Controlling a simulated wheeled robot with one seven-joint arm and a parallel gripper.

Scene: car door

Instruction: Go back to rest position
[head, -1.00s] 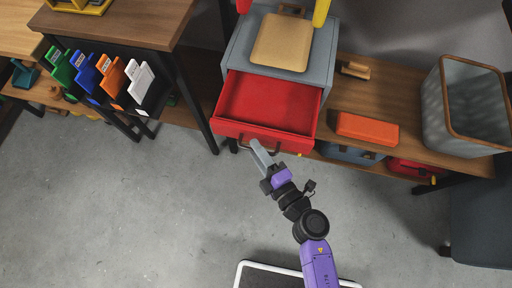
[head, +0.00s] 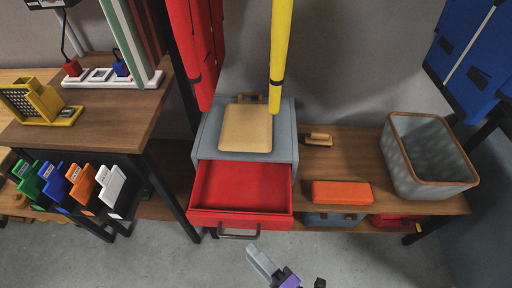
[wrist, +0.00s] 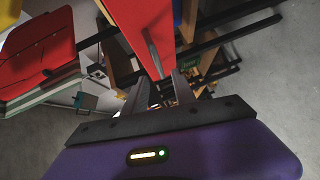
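My gripper (head: 263,262) is at the bottom of the head view, in front of the drawer handle (head: 239,234) and apart from it. In the wrist view the two grey fingers of my gripper (wrist: 159,85) stand apart with nothing between them. The red drawer (head: 241,187) of the grey cabinet (head: 288,146) is pulled out and its tray looks empty. The drawer front (wrist: 140,25) and its handle (wrist: 153,58) show beyond the fingers. Most of my arm is outside the head view.
A low wooden bench (head: 345,150) to the right carries an orange box (head: 342,193) and a grey basket (head: 428,160). A desk (head: 95,118) with coloured holders (head: 60,185) hanging below stands at left. The grey floor (head: 165,260) in front is clear.

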